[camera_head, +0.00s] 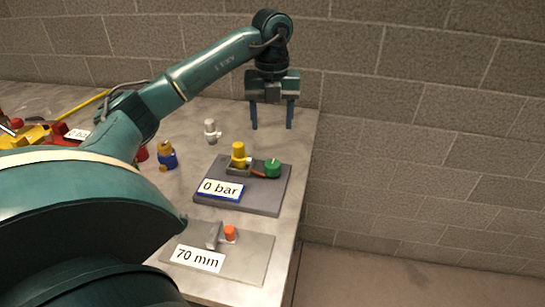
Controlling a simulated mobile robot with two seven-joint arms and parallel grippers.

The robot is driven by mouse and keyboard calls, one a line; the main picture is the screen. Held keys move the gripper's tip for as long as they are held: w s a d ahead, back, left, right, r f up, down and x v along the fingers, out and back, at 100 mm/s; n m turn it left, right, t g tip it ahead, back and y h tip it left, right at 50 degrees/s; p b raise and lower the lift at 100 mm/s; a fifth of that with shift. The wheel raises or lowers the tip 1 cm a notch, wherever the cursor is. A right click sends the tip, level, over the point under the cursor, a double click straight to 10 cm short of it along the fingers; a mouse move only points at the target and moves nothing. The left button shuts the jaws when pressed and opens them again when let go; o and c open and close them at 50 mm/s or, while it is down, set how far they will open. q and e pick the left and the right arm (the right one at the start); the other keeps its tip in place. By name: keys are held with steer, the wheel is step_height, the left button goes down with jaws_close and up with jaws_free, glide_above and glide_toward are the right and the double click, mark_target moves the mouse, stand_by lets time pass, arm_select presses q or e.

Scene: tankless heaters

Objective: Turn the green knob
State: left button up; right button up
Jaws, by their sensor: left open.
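The green knob (272,168) sits at the right side of a dark grey plate (262,201) on the table. A yellow knob (239,154) stands just left of it, and a "0 bar" label (221,189) is at the plate's front left. My left gripper (272,126) is open and empty, fingers pointing down. In the picture it is above and behind the green knob, apart from it, near the table's back right corner. My right gripper is not in view.
A light plate with an orange knob (230,233) and a "70 mm" label (197,259) lies in front. A white fitting (211,131) and a blue and brass fitting (167,156) stand to the left. A block wall (425,130) rises behind and right.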

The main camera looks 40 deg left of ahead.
mark_target(272, 163)
arm_select(q)
step_height(272, 163, down, 12)
steer(key=shift+d+r+p, duration=0.1)
steer(key=shift+p, duration=0.35)
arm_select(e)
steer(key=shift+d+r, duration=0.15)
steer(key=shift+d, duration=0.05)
arm_select(q)
steer(key=c, duration=1)
